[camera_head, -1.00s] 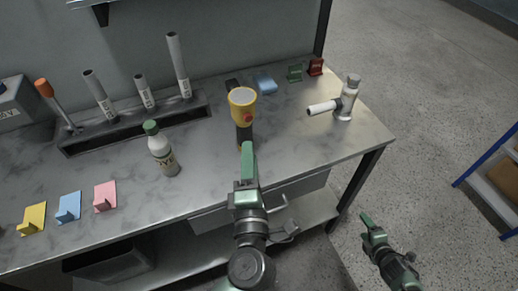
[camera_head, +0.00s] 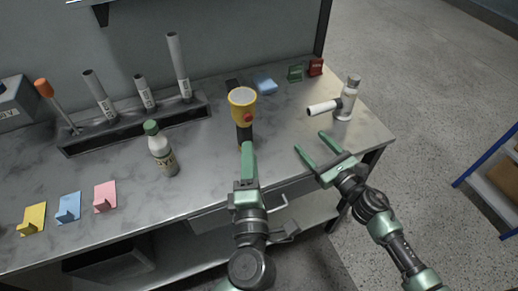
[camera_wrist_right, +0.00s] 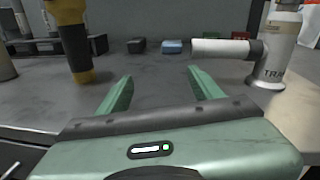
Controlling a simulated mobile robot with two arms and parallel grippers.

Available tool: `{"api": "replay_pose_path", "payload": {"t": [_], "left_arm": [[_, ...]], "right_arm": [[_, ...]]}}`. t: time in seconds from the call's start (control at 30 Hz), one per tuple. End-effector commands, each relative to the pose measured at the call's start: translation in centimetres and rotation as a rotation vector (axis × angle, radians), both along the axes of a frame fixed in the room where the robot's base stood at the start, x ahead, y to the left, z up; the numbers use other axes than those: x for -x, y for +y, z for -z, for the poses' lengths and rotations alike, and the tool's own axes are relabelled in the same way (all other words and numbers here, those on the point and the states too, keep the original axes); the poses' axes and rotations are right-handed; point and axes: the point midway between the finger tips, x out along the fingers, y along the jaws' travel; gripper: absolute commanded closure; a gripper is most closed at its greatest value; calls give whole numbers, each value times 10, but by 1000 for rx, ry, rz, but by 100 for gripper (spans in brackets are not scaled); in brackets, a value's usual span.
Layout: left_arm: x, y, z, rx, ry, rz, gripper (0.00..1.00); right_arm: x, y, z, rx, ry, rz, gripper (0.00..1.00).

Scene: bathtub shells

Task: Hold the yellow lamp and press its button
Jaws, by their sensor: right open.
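The yellow lamp (camera_head: 243,98), with a yellow head, red button (camera_head: 248,118) and dark handle, stands upright on the table. Its dark handle and yellow foot show at left in the right wrist view (camera_wrist_right: 75,45). My left gripper (camera_head: 248,148) is in front of the lamp's lower part and overlaps it in the head view. Its fingers are seen edge-on, so I cannot tell whether they touch the lamp or how far apart they are. My right gripper (camera_head: 311,141) is open and empty over the table's front right edge, right of the lamp; its fingers also show in the wrist view (camera_wrist_right: 160,76).
A white-and-grey cylinder device (camera_head: 345,102) with a side tube stands behind my right gripper. A blue block (camera_head: 266,85), green holder (camera_head: 295,73) and red holder (camera_head: 316,67) lie farther back. A bottle (camera_head: 161,150) stands left. Table between lamp and device is clear.

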Motion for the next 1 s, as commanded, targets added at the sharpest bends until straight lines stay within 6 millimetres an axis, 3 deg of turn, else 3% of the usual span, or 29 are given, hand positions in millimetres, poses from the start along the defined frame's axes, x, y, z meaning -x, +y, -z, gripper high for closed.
{"api": "replay_pose_path", "payload": {"t": [0.03, 0.1, 0.2, 0.3, 0.57, 1.0], "left_arm": [[0, 0, 0, 0, 0, 0, 64], [0, 0, 0, 0, 0, 0, 64], [0, 0, 0, 0, 0, 0, 64], [0, 0, 0, 0, 0, 0, 64], [0, 0, 0, 0, 0, 0, 64], [0, 0, 0, 0, 0, 0, 64]], "right_arm": [[1, 31, -4, -35, -1, -14, 34], [5, 66, -6, -69, 6, -27, 34], [11, 107, -12, -107, 13, -46, 34], [16, 136, -16, -130, 21, -61, 34], [12, 164, -21, -149, 27, -74, 34], [-41, 193, -21, -148, 28, -73, 34]]}}
